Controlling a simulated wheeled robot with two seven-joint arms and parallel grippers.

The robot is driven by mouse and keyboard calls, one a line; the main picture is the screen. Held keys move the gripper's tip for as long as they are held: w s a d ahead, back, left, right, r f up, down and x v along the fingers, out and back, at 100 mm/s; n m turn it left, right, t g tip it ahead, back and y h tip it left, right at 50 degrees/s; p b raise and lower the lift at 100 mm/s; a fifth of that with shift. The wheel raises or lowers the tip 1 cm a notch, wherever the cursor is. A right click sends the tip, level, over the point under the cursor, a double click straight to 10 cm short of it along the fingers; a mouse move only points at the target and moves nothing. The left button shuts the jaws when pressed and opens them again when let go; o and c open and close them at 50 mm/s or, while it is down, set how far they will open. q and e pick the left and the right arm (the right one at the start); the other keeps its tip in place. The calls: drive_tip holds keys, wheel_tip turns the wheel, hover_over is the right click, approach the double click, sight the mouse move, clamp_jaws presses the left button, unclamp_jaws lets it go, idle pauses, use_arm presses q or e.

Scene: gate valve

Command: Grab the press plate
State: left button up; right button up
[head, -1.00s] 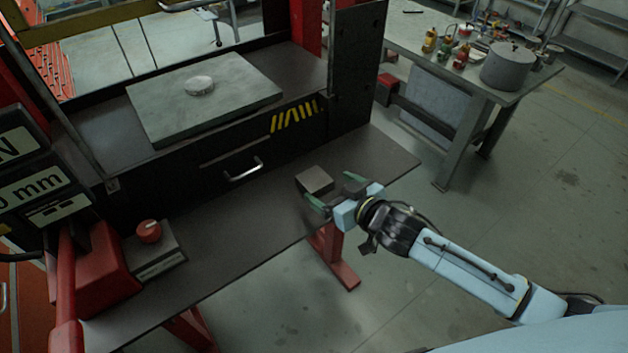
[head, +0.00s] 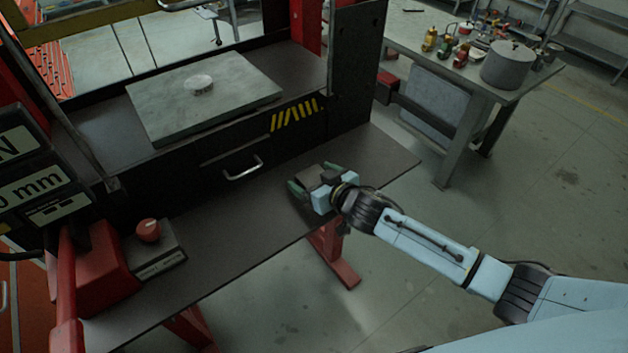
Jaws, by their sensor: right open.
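The press plate (head: 312,173) is a small grey-brown square block on the dark shelf (head: 225,235) in front of the press, near the shelf's right part. My right gripper (head: 311,182) is open with its green-tipped fingers at the block, one to its left and one at its right side. The gripper body hides much of the block, and I cannot tell whether the fingers touch it. My left gripper does not show.
A drawer handle (head: 243,168) sticks out behind the shelf. A red-knob box (head: 152,247) stands at left. A workbench (head: 440,75) with a pot (head: 507,66) is at upper right.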

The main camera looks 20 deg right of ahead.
drive_tip(key=c, duration=1.9)
drive_tip(key=shift+w+r, duration=0.1)
drive_tip(key=shift+r, duration=0.2)
clamp_jaws()
